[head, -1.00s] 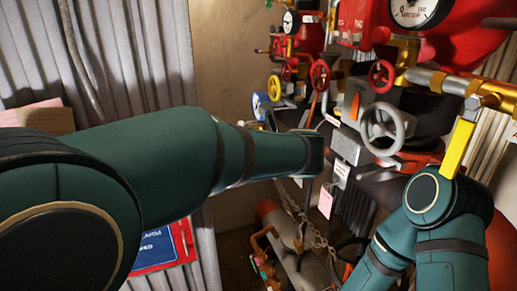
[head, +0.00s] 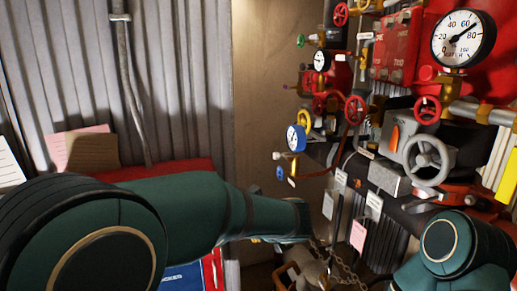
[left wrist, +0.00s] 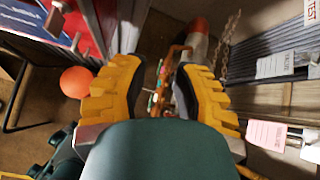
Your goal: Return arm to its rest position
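My left arm (head: 180,208) reaches across the lower part of the head view from the left, its dark green end in front of the lower panel area. My left gripper (left wrist: 157,76) shows in the left wrist view with its two ribbed yellow fingers spread apart. Nothing is held between them; the floor and some blurred small items show through the gap. My right arm (head: 452,242) is at the lower right of the head view, bent at a joint below the grey handwheel (head: 429,160). My right gripper is not in view.
The riser panel at right carries a pressure gauge (head: 463,38), a red handwheel (head: 355,110), a yellow lever (head: 508,176) and hanging tags (head: 358,236). A chain (head: 345,270) hangs below. A corrugated wall (head: 190,90) stands behind at left. An orange ball (left wrist: 76,82) is near the left finger.

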